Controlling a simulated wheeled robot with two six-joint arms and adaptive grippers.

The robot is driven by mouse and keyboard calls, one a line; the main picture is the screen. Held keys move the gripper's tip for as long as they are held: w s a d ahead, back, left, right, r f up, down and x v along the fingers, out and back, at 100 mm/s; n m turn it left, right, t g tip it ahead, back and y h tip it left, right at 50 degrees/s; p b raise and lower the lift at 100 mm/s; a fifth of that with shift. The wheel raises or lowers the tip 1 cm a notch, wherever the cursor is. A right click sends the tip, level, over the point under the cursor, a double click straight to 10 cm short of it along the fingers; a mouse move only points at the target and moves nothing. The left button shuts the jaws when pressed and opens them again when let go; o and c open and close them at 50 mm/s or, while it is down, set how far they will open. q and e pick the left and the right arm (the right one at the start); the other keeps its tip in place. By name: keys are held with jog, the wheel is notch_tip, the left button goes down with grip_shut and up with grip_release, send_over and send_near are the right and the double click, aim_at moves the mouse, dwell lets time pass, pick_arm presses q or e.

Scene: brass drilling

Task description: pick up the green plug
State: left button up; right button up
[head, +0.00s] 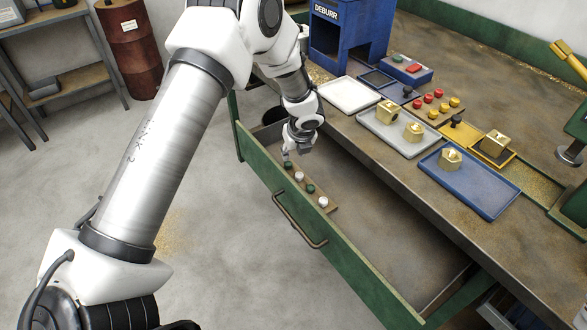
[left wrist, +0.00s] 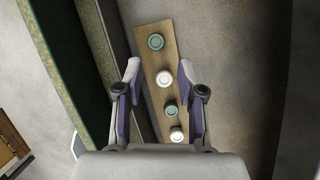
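Two green plugs and two white plugs stand in an alternating row on a wooden strip (left wrist: 151,62) inside the open drawer. In the left wrist view, one green plug (left wrist: 155,42) is at the top end of the row, beyond my fingertips. The other green plug (left wrist: 170,107) lies between the white plugs (left wrist: 164,78); it also shows in the head view (head: 310,189). My left gripper (left wrist: 159,72) is open and empty, its fingertips on either side of the strip in the picture. In the head view it hangs over the row's far end. My right gripper is not in view.
The green drawer front (head: 345,252) with its handle runs close beside the strip. The bench above holds a white tray (head: 349,95), a grey tray (head: 385,138), a blue tray (head: 490,196) and a blue DEBURR machine (head: 350,35). The drawer's near part is empty.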

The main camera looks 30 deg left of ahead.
aim_at(289, 164)
pick_arm(q)
jog(key=shift+w+a+f, duration=0.1)
jog(key=shift+w+f, duration=0.15)
jog(key=shift+f, duration=0.3)
jog(key=shift+s+a+f, duration=0.1)
jog(key=shift+a+f, duration=0.1)
jog(key=shift+f, duration=0.1)
jog(key=x, duration=0.5)
jog(key=shift+a+f, duration=0.25)
jog(key=shift+f, duration=0.05)
jog(key=shift+s+r, duration=0.15)
jog(key=shift+c, duration=0.3)
jog(key=c, duration=0.5)
